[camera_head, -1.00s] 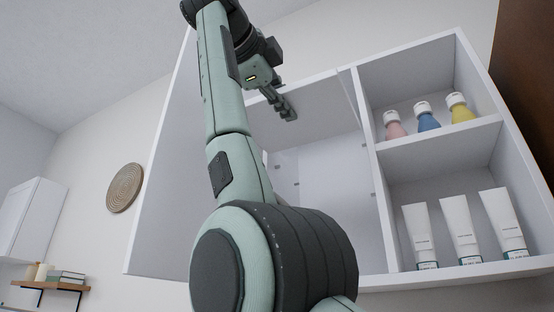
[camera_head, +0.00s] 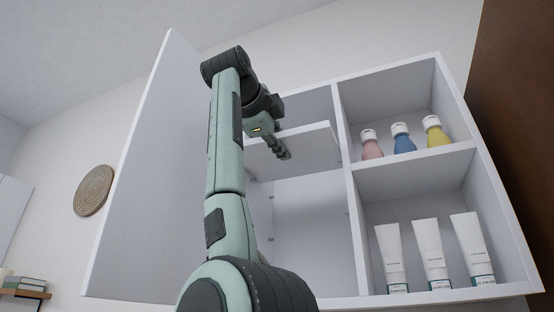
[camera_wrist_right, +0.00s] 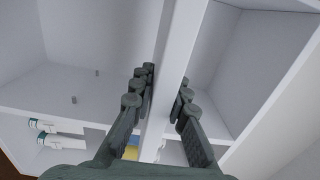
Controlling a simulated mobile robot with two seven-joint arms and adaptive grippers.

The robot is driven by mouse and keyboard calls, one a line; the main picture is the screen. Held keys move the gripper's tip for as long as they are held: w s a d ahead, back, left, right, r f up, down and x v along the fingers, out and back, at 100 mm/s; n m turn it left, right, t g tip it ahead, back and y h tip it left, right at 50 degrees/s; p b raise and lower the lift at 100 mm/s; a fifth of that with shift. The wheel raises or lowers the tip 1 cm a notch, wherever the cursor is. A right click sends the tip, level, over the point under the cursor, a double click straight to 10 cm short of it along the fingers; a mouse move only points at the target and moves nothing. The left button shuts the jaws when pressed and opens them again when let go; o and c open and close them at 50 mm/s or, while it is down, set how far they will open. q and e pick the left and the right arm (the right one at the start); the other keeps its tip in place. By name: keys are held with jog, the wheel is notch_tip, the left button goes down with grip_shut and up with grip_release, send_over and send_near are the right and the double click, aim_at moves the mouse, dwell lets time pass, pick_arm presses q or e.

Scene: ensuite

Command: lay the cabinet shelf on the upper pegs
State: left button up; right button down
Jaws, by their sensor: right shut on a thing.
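The cabinet shelf (camera_head: 308,148) is a flat white board, seen from below in the head view. It is roughly level inside the upper part of the cabinet's left compartment. My right gripper (camera_head: 283,152) is shut on its front edge. In the right wrist view the shelf (camera_wrist_right: 180,50) runs between the two fingers of the right gripper (camera_wrist_right: 163,100). Two small grey pegs, one (camera_wrist_right: 97,72) and another (camera_wrist_right: 74,100), stick out of a compartment wall, apart from the shelf. I cannot tell whether the shelf touches any peg; its far edge is hidden. My left gripper is not in view.
The open cabinet door (camera_head: 150,190) stands at the left, beside my right arm. A divider (camera_head: 352,200) borders the right compartments, which hold pink, blue (camera_head: 402,140) and yellow bottles above and white tubes (camera_head: 430,250) below. The space under the held shelf is clear.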

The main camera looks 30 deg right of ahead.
aim_at(296, 168)
jog(key=p+x, duration=0.2)
jog(key=x, duration=0.4)
jog(key=shift+w+d+r, duration=0.1)
jog(key=shift+w+d, duration=0.05)
jog(key=shift+d, duration=0.1)
pick_arm(q)
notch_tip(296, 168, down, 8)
jog(key=p, duration=0.1)
pick_arm(e)
jog(key=shift+x, duration=1.4)
pick_arm(q)
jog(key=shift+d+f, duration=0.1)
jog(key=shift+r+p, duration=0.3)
jog(key=shift+p, duration=0.1)
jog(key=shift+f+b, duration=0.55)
pick_arm(e)
jog(key=shift+f, duration=0.7)
jog(key=c, duration=1.5)
grip_release()
jog(key=shift+o, duration=0.4)
jog(key=shift+f, duration=0.15)
